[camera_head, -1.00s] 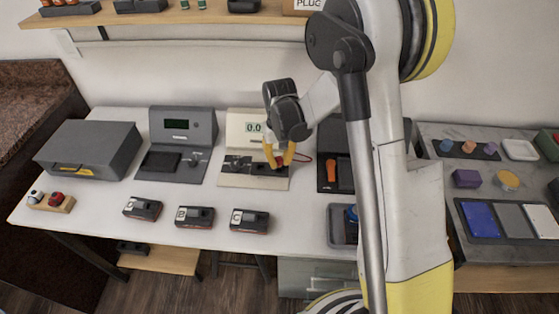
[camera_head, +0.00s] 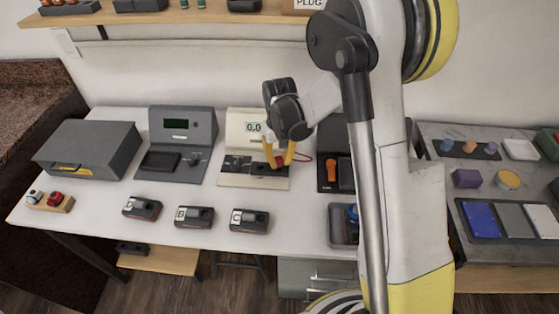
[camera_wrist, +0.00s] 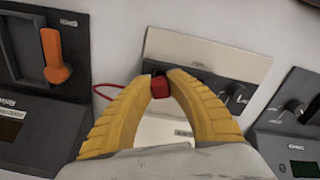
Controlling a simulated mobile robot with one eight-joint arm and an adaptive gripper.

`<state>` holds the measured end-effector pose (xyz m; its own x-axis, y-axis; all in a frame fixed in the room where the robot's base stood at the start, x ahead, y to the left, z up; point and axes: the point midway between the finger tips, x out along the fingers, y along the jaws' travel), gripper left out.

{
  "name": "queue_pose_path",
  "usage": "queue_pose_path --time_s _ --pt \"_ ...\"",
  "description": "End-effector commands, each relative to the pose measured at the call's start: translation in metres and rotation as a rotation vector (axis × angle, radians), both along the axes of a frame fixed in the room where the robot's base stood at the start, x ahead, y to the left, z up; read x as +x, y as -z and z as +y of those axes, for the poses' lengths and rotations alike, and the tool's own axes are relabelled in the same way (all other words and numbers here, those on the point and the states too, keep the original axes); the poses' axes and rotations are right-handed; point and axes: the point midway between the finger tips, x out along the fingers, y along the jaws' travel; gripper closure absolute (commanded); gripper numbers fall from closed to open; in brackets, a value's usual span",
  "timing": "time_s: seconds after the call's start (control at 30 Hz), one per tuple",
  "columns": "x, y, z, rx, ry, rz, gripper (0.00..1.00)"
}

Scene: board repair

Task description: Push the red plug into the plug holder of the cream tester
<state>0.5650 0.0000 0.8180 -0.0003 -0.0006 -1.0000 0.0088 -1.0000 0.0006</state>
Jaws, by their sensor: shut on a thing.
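The cream tester (camera_head: 252,182) stands on the white table, with a lit display reading 0.0 on its upright back; it also shows in the wrist view (camera_wrist: 205,52). My gripper (camera_head: 277,163) is above the right part of its base, with yellow fingers pointing down. In the wrist view the fingers (camera_wrist: 160,84) are shut on the red plug (camera_wrist: 160,88). A red cable (camera_wrist: 104,92) runs to the left of the fingers there. The dark plug holder (camera_head: 268,169) is right below the plug. I cannot tell whether the plug is inside it or just above.
A grey tester (camera_head: 184,128) stands to the left, and a dark unit with an orange lever (camera_head: 331,170) to the right. Several black devices lie in front, one of them (camera_head: 249,221) nearest. The table's front middle is otherwise clear.

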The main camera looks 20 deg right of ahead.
Motion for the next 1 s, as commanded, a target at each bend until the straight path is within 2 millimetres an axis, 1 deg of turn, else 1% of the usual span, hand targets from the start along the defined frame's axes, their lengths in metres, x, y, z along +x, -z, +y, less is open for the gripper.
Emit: queue_pose_path --time_s 0.27,0.6,1.0 --pt "0.0000 0.0013 0.0000 0.000 0.000 0.000 1.00" --pt "0.0000 0.0084 0.0000 0.000 0.000 0.000 1.00" --pt "0.0000 0.0081 0.0000 0.000 0.000 0.000 1.00"
